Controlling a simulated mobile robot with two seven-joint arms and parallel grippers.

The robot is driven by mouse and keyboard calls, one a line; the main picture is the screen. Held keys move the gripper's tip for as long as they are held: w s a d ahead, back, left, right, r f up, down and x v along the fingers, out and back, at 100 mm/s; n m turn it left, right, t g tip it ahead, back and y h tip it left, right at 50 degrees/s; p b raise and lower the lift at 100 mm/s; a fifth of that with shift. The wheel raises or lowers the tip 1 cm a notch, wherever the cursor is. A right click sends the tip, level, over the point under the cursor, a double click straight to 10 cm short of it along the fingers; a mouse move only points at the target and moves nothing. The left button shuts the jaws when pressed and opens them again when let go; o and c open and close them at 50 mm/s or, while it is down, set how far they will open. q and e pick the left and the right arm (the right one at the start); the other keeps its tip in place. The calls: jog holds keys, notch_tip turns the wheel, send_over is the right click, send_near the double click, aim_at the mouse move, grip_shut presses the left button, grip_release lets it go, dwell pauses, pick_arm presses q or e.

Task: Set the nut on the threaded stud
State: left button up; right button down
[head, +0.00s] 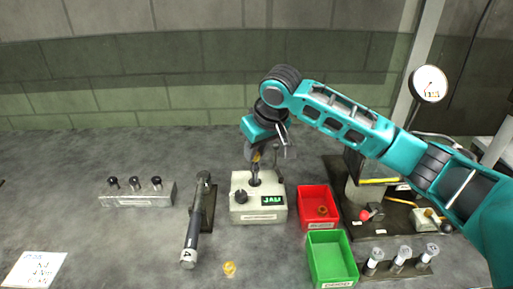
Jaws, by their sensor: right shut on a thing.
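My right gripper (257,156) points down over the white box (258,209), coming in from the right. It is shut on a small brass-coloured thing, which looks like a nut (256,157), partly hidden by the fingers. Just below it, a dark upright threaded stud (254,176) stands on top of the box. Whether the nut touches the stud cannot be told at this size. A yellowish nut-like piece (229,268) lies on the table in front. My left gripper is not in view.
A red bin (304,192) with a brownish nut inside and a green bin (333,262) stand to the right. A torque-wrench-like tool (192,236) lies left of the box. A rack (138,198) with dark-topped pieces stands further left. The table's left front is mostly clear.

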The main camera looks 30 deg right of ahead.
jog(key=shift+f, duration=0.25)
jog(key=shift+f, duration=1.15)
jog(key=c, duration=0.9)
grip_release()
jog(key=shift+o, duration=0.2)
jog(key=v, duration=1.3)
